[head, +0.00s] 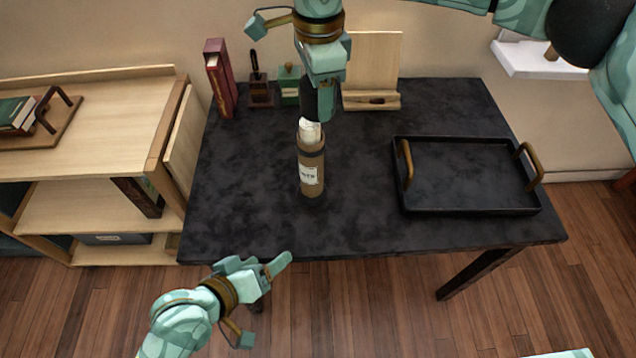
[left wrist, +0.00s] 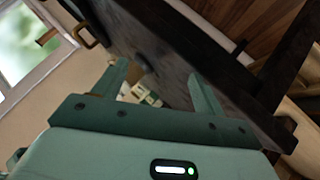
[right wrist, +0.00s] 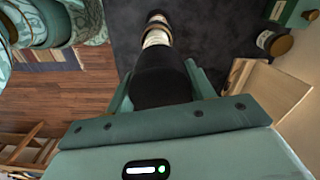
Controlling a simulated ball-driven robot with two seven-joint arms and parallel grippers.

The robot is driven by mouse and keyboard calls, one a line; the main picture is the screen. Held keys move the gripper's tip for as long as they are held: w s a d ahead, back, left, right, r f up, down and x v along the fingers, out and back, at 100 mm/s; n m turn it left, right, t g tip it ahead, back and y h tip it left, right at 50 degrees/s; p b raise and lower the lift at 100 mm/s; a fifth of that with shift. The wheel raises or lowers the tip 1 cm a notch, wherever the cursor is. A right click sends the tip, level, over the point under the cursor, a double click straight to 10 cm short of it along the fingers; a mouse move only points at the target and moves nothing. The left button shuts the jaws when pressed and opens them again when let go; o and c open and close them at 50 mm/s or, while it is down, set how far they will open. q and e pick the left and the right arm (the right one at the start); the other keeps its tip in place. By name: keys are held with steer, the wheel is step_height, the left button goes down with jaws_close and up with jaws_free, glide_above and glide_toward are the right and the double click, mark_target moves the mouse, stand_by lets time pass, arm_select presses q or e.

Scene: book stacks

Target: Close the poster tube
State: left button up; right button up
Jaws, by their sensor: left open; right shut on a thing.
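The brown poster tube (head: 311,178) stands upright on the dark table, with a pale label and a dark band near its top. A white paper roll (head: 309,132) sticks out of its open top. My right gripper (head: 321,88) is above the tube, shut on a black cap (right wrist: 162,78). In the head view the cap (head: 325,106) is right over the roll's upper end; I cannot tell whether they touch. The roll also shows beyond the cap in the right wrist view (right wrist: 156,38). My left gripper (head: 272,282) is open and empty, off the table's front edge.
A black tray (head: 470,208) with brass handles is on the table's right. A red book (head: 221,82), a pen holder (head: 261,92), a green box (head: 289,84) and a wooden stand (head: 371,98) line the back. A wooden shelf (head: 95,190) stands left. The table's front is clear.

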arm_select(q)
steer(key=w+d+r+n+t+h, duration=0.25)
steer(key=d+r+n+h, duration=0.3)
steer(key=n, duration=0.35)
arm_select(e)
steer(key=shift+s+a+r, duration=0.1)
steer(key=shift+s+a, duration=0.05)
steer(key=shift+a, duration=0.1)
steer(key=shift+s+r+m, duration=0.1)
steer(key=shift+m, duration=0.2)
steer(key=shift+a, duration=0.35)
arm_select(q)
steer(key=n+t+y, duration=0.3)
steer(key=n+t, duration=0.1)
steer(key=n, duration=1.6)
glide_toward(305, 169)
steer(key=shift+w+d, duration=0.15)
steer(key=shift+d, duration=0.05)
steer(key=x, duration=1.2)
steer(key=shift+w, duration=0.1)
